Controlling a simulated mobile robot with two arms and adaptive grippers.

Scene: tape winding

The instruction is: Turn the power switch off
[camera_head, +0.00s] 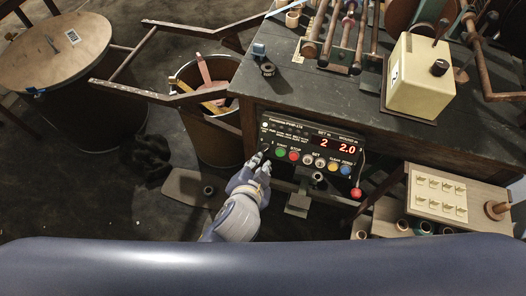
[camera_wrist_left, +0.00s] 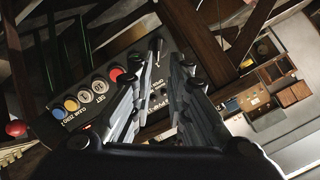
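The black control panel (camera_head: 310,150) is on the front of the workbench. Its display (camera_head: 335,146) is lit with red digits, "2" and "2.0". A small black lever, apparently the power switch (camera_wrist_left: 155,45), stands at the end of the button row beside the green button in the left wrist view. In the head view my left gripper (camera_head: 257,161) is at the panel's left end and hides that area. In the left wrist view its two fingers (camera_wrist_left: 162,72) are apart with nothing between them, and the lever is just beyond the tips. My right gripper is not in view.
Green (camera_head: 280,153), red (camera_head: 294,156) and other buttons line the panel. A red ball knob (camera_head: 356,193) hangs at its right. A bin (camera_head: 217,135) and a drum (camera_head: 62,55) stand left. A cream box (camera_head: 418,77) sits on the bench (camera_head: 330,95).

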